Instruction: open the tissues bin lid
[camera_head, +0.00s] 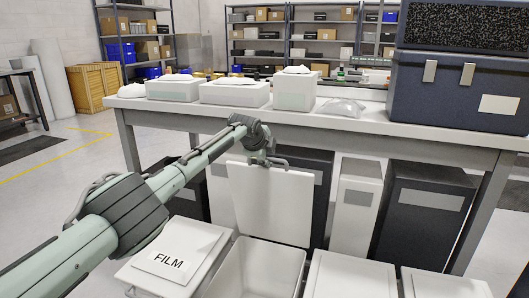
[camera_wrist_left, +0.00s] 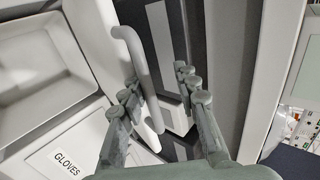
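In the head view, an open bin (camera_head: 256,272) stands in the front row with its white lid (camera_head: 270,203) raised nearly upright. No TISSUES label shows, so I cannot read which bin this is. My left gripper (camera_head: 264,158) is at the lid's upper edge. In the left wrist view, the gripper (camera_wrist_left: 158,82) has its fingers apart, with a grey bar handle (camera_wrist_left: 136,65) between them, nearer the left finger. A clear gap separates the handle from the right finger. The open bin's inside (camera_wrist_left: 40,65) also shows there. My right gripper is not in view.
A closed bin marked FILM (camera_head: 169,262) stands left of the open one; more closed lids (camera_head: 350,275) are to the right. A GLOVES label (camera_wrist_left: 68,169) shows in the wrist view. The worktable (camera_head: 350,127) behind bears white boxes (camera_head: 235,94) and a large dark case (camera_head: 455,95).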

